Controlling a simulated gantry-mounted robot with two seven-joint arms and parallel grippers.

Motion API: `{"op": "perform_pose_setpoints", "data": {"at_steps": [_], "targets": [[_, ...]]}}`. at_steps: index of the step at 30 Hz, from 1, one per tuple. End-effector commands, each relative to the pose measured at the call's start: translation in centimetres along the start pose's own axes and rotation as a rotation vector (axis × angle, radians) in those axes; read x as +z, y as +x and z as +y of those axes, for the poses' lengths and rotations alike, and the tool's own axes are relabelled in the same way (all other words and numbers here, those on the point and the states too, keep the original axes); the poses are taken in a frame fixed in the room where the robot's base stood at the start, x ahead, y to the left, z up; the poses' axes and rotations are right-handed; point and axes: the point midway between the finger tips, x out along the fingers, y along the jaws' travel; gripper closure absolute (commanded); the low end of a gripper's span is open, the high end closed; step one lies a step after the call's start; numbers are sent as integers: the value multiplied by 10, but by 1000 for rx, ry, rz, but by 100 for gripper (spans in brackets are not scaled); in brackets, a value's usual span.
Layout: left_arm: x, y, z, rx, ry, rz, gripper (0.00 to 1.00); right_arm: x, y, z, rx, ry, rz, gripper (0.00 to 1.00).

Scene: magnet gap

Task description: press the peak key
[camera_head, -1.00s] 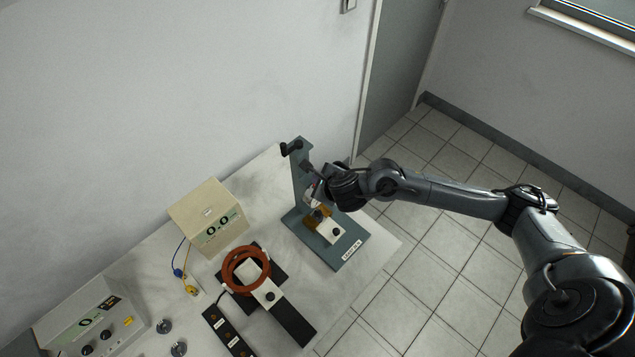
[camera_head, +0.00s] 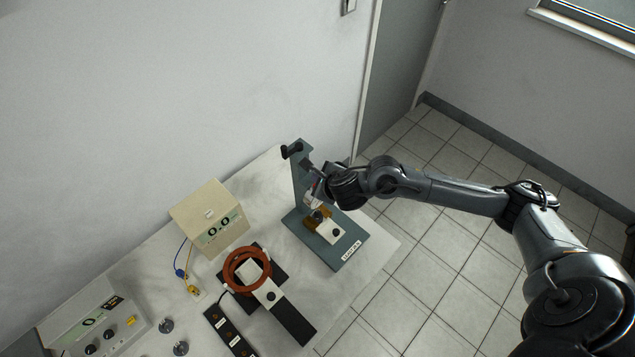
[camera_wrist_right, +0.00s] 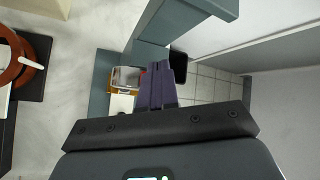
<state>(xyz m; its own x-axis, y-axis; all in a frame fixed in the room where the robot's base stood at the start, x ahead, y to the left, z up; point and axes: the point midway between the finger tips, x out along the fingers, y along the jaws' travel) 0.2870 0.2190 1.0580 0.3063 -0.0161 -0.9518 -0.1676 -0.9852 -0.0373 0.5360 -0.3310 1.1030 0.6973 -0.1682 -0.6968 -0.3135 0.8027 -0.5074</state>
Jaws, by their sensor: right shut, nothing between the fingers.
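No key marked peak can be read in these views. A beige meter box (camera_head: 212,215) with a display showing 0.0 stands near the wall. A black strip (camera_head: 228,332) with small brass-coloured round parts and white labels lies at the table's front; its labels are too small to read. My right gripper (camera_head: 318,190) is at the grey-blue stand (camera_head: 300,185), above its base, partly hidden by my wrist. In the right wrist view its purple fingers (camera_wrist_right: 157,85) are together and empty, beside the stand's post (camera_wrist_right: 175,20). My left gripper is not in view.
Orange coil rings (camera_head: 247,270) sit on a black base with a white block. A grey box (camera_head: 92,325) with knobs is at lower left, with two metal discs (camera_head: 173,337) beside it. Blue and yellow leads (camera_head: 184,268) hang near the meter. Tiled floor lies beyond the table's right edge.

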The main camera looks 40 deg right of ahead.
Motion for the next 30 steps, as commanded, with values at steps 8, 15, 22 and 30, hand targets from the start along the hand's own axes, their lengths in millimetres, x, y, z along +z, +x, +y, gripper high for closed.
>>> {"op": "perform_pose_setpoints", "data": {"at_steps": [8,15,22,30], "targets": [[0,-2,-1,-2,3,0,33,2,-2,-1,0,0,0,100],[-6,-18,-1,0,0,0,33,11,-15,-11,-1,0,-1,100],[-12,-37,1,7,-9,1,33,22,-30,-22,0,-1,0,100],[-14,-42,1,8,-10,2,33,26,-35,-25,0,0,-1,100]]}}
